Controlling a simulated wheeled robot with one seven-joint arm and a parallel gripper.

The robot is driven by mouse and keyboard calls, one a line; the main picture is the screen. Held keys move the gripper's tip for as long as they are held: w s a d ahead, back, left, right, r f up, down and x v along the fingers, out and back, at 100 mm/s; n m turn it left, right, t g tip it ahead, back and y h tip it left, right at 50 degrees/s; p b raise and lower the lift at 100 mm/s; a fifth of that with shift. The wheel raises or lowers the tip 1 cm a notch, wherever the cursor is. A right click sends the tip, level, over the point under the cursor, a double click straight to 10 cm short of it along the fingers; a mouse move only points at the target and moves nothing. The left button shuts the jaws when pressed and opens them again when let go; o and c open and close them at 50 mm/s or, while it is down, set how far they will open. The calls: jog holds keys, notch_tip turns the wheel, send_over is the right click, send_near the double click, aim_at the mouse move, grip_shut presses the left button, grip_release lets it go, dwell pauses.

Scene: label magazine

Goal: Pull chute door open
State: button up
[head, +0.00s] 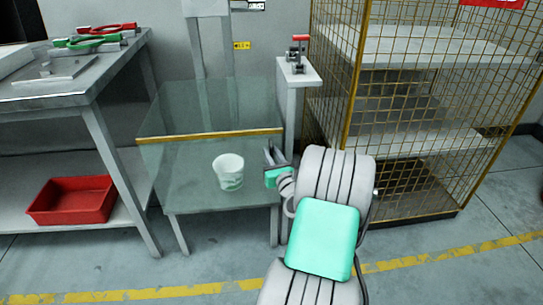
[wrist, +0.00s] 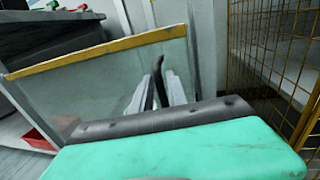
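The chute door appears to be the clear glass panel with a yellow top edge (head: 210,136); that edge also shows in the wrist view (wrist: 100,53). The panel spans the front of a glass-sided stand. My gripper (head: 271,154) is at the panel's right end, just below the yellow edge. In the wrist view my gripper (wrist: 158,88) has its two grey fingers apart. A dark, slightly bent bar (wrist: 160,66) shows between them; whether the fingers touch it is unclear. A white cup (head: 228,172) shows at the stand, through or behind the glass.
A grey workbench (head: 70,97) with green and red tools stands left, with a red bin (head: 72,201) on its lower shelf. A narrow post (head: 298,75) with a red-handled clamp stands behind my gripper. A yellow mesh cage (head: 430,100) stands right.

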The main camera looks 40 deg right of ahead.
jog(key=shift+w, duration=0.3)
jog(key=shift+c, duration=0.3)
grip_shut()
dwell(0.9)
